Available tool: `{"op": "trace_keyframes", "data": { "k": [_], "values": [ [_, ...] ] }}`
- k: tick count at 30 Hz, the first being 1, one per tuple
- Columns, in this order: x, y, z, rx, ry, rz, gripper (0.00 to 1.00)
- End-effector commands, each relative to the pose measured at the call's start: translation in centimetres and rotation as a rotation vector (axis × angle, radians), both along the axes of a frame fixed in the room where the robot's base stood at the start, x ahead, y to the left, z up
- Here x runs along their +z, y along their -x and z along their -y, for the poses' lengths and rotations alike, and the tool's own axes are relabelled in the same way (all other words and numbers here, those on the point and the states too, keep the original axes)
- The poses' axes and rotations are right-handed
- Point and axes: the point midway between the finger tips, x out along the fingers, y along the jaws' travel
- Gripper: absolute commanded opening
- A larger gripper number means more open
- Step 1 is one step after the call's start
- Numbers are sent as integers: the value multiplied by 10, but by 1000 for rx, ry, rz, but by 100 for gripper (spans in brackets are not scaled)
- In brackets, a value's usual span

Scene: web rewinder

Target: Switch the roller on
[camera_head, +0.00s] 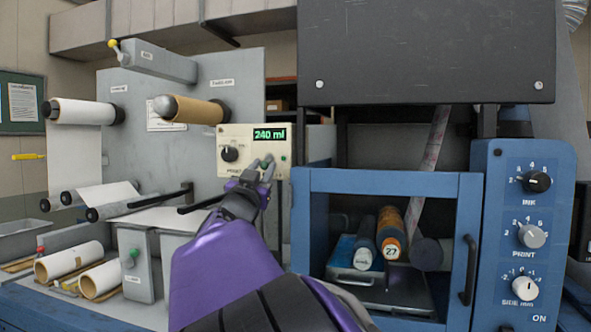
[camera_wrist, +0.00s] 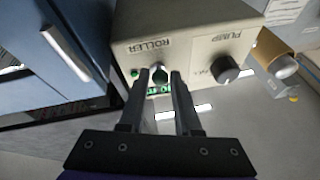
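A beige control box (camera_head: 240,140) with a green "240 ml" display (camera_head: 269,135) stands left of centre in the head view. In the wrist view, the box (camera_wrist: 200,48) appears upside down, with the labels ROLLER and PUMP. A small roller switch (camera_wrist: 159,73) lies under the ROLLER label, between my fingertips. My gripper (camera_wrist: 159,76) is open, with one finger on each side of the switch; contact is unclear. In the head view, my gripper (camera_head: 262,168) is at the box's lower right and hides the switch. A green button or lamp (camera_wrist: 135,73) is beside it.
The black pump knob (camera_head: 229,154) is left of my gripper. A blue cabinet (camera_head: 382,181) with a glazed front and dial panel (camera_head: 528,200) stands close on the right. Paper rolls (camera_head: 84,111) are mounted at left. Another green-topped switch box (camera_head: 138,265) is below.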

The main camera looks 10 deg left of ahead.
Motion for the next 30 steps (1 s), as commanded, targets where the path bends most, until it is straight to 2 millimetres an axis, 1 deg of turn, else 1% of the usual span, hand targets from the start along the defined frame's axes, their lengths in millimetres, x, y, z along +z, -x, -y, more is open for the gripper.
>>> {"op": "trace_keyframes", "data": {
  "k": [1, 4, 5, 13, 20, 30],
  "values": [
    [0, 0, 0, 0, 0, 0, 21],
    [0, 0, 0, 0, 0, 0, 3],
    [0, 0, 0, 0, 0, 0, 0],
    [1, 0, 0, -1, 0, -2, 0],
    [7, 0, 0, 1, -4, -32, 0],
    [19, 2, 1, 0, -15, -172, 0]
  ]
}}
